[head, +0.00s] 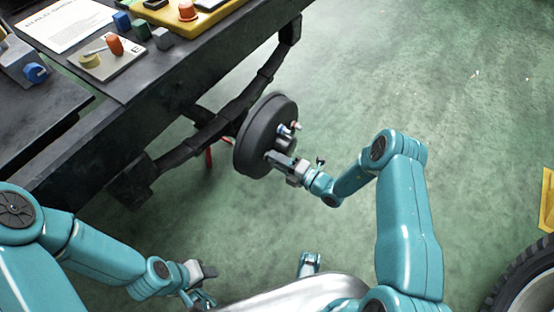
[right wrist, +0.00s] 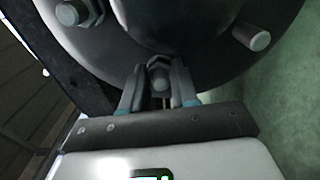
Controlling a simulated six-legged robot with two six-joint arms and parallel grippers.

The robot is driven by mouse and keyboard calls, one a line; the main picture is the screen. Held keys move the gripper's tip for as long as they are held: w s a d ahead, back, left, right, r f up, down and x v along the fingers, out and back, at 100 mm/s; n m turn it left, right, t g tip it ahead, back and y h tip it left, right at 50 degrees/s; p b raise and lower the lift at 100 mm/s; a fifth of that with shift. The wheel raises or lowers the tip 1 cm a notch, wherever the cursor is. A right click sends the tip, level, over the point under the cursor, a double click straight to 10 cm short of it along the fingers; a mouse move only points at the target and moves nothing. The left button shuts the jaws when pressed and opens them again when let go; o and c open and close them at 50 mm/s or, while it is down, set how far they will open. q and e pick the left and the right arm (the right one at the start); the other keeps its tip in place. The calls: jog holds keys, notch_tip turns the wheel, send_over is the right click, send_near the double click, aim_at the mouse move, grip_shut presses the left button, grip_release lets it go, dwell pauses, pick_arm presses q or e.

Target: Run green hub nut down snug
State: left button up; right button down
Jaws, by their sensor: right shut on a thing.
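The dark round hub (head: 247,140) is on the end of the axle beside the bench, its studded face turned right. My right gripper (head: 272,157) is at the lower part of that face. In the right wrist view its fingers (right wrist: 160,90) are shut on a hex nut (right wrist: 160,76) at the hub's face. The nut looks grey there; I cannot make out green, nor how tightly it is seated. Another nut (right wrist: 72,12) is at upper left and a bare stud (right wrist: 252,37) at upper right. My left gripper (head: 202,280) is low, away from the hub; its fingers are unclear.
The dark bench (head: 130,75) carries a printed sheet (head: 62,22), a small plate (head: 106,64) with parts, coloured blocks and a yellow tray (head: 205,18). A dark axle beam (head: 200,140) runs along it. A tyre (head: 525,280) is at lower right.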

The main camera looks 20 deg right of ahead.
jog(key=c, duration=1.1)
grip_release()
jog(key=shift+c, duration=0.2)
jog(key=p+v, duration=0.3)
jog(key=v, duration=1.3)
jog(key=shift+s+p, duration=0.2)
jog(key=shift+p, duration=0.15)
jog(key=shift+d, duration=0.1)
